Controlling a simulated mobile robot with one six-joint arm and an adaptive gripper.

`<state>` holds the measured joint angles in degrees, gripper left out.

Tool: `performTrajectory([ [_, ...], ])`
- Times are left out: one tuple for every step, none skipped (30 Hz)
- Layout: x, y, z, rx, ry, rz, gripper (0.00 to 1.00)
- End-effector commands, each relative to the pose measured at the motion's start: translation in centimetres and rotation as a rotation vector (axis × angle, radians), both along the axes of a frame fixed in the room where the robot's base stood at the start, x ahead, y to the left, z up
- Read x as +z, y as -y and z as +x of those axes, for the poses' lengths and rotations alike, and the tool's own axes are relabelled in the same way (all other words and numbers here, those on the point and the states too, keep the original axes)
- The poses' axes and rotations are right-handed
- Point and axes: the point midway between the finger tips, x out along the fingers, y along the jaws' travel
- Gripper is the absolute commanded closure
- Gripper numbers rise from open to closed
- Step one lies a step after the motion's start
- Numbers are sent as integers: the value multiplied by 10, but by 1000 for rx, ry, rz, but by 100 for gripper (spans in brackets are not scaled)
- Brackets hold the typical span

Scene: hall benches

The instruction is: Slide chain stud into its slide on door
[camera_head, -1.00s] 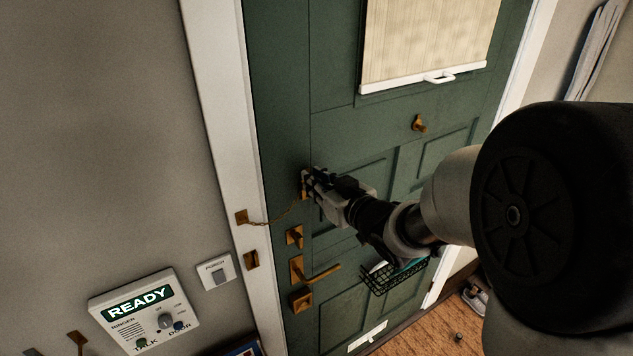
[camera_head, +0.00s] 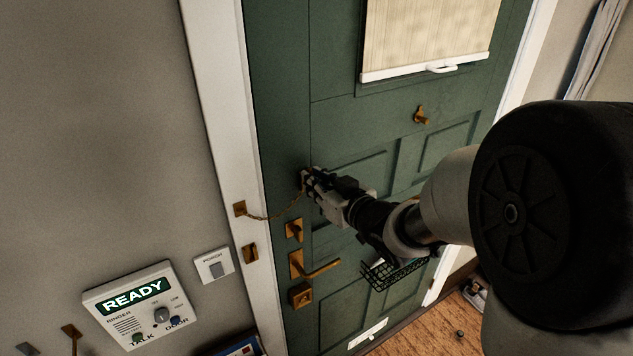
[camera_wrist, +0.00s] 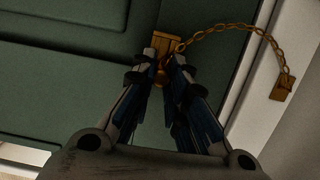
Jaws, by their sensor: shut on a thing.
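The door chain (camera_head: 272,216) hangs in a shallow curve from its brass plate (camera_head: 240,208) on the white frame to my gripper (camera_head: 308,181) at the door's left part. In the wrist view the chain (camera_wrist: 228,30) arcs from its plate (camera_wrist: 283,87) to my gripper (camera_wrist: 166,68). My gripper is shut on the chain's stud (camera_wrist: 162,77), of which little shows between the fingertips. The brass slide (camera_wrist: 166,42) is on the green door (camera_head: 345,130), right at the fingertips. I cannot tell whether the stud is inside the slide's slot.
Below the gripper are a brass latch (camera_head: 294,230), a lever handle (camera_head: 318,267) and a lower lock (camera_head: 301,295). A wire basket (camera_head: 395,273) is on the door behind my arm. A READY intercom panel (camera_head: 140,303) and a PORCH switch (camera_head: 214,266) are on the left wall.

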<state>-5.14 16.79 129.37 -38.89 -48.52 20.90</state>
Motion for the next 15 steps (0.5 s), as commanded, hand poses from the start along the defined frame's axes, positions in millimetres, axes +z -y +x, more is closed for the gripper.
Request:
performTrajectory([
  [-2, 0, 0, 0, 0, 0, 100],
  [-3, 0, 0, 0, 0, 0, 100],
  [-4, 0, 0, 0, 0, 0, 100],
  [-5, 0, 0, 0, 0, 0, 100],
  [-6, 0, 0, 0, 0, 0, 100],
  [-7, 0, 0, 0, 0, 0, 100],
  [-7, 0, 0, 0, 0, 0, 100],
  [-8, 0, 0, 0, 0, 0, 100],
  [-9, 0, 0, 0, 0, 0, 100],
  [-10, 0, 0, 0, 0, 0, 100],
  [-11, 0, 0, 0, 0, 0, 100],
  [-12, 0, 0, 0, 0, 0, 100],
  [-13, 0, 0, 0, 0, 0, 100],
  [-13, 0, 0, 0, 0, 0, 100],
  [-14, 0, 0, 0, 0, 0, 100],
])
